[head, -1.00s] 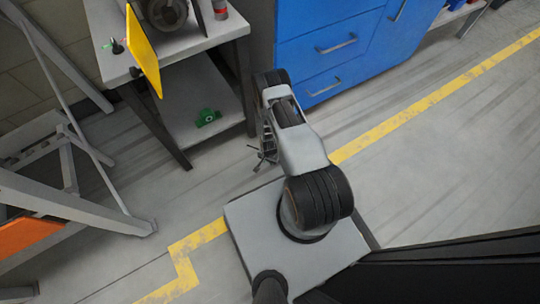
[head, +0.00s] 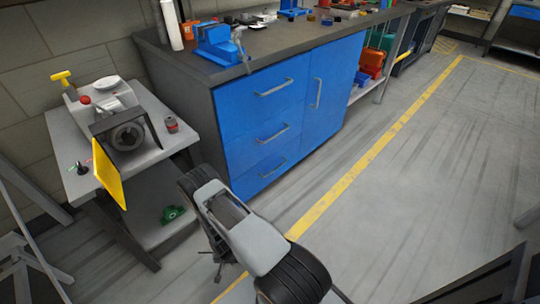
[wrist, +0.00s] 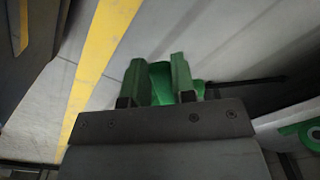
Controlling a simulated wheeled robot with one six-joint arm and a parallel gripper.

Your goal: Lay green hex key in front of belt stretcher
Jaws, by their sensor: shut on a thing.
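In the wrist view my gripper (wrist: 157,82) is shut on the green hex key (wrist: 160,84). The green part sits between the two fingers, and a thin dark rod sticks out to the right. In the head view my gripper (head: 220,265) hangs low over the floor beside the small grey table; the key cannot be made out there. I cannot tell which thing, if any, in these views is the belt stretcher.
A small grey table (head: 62,128) holds a machine with a yellow panel (head: 108,175). A green object (head: 173,214) lies on its lower shelf. A blue cabinet (head: 270,130) stands behind my arm, under a dark worktop with tools. The floor at right is clear.

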